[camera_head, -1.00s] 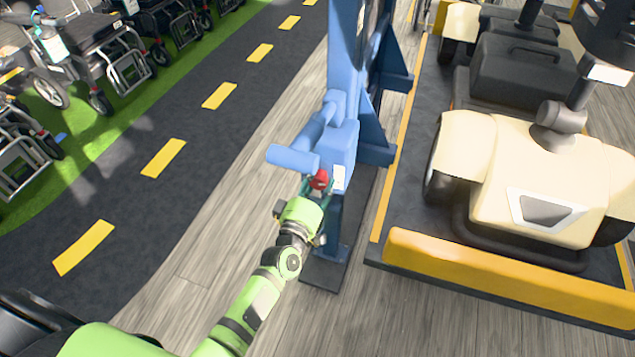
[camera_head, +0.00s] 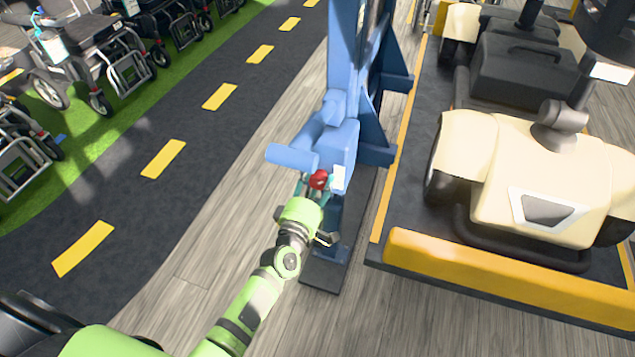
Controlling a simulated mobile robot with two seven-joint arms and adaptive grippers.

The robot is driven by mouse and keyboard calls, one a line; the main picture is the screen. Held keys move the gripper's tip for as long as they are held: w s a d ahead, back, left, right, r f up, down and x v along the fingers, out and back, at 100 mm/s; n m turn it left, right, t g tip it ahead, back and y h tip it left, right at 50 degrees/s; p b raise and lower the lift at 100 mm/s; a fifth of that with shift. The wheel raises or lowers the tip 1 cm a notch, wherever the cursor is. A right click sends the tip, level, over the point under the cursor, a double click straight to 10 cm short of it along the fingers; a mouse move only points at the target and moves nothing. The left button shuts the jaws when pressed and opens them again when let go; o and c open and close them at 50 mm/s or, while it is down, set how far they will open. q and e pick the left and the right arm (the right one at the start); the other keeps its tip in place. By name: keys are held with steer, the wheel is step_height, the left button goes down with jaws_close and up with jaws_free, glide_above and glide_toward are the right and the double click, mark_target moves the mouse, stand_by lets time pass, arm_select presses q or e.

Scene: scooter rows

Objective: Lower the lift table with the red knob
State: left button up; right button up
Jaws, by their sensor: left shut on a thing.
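The red knob (camera_head: 319,179) sits low on the front of the blue lift column (camera_head: 343,140), just under a blue cylinder. My left gripper (camera_head: 316,187) reaches up to it from below, its fingers shut around the knob. The lift table (camera_head: 378,205) is the dark platform to the right of the column, with a yellow front edge (camera_head: 480,272). My right gripper is not in view.
A cream scooter (camera_head: 540,175) stands on the lift table. A dark path with yellow dashes (camera_head: 163,158) runs on the left, and wheelchairs (camera_head: 95,50) stand on green floor beyond it. Wooden floor (camera_head: 215,240) around my left arm is clear.

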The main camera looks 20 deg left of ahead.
arm_select(q)
steer(key=shift+w+a+r, duration=0.2)
steer(key=shift+a+r, duration=0.2)
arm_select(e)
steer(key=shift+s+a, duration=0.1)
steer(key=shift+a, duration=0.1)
arm_select(q)
steer(key=o, duration=1.2)
steer(key=shift+c, duration=0.2)
steer(key=shift+s+f, duration=0.1)
steer(key=shift+f, duration=0.15)
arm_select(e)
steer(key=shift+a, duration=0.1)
arm_select(q)
steer(key=shift+d, duration=0.1)
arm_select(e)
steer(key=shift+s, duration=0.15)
arm_select(q)
steer(key=shift+s, duration=0.1)
steer(key=s, duration=1.1)
steer(key=shift+s+a, duration=0.2)
steer(key=shift+s, duration=0.2)
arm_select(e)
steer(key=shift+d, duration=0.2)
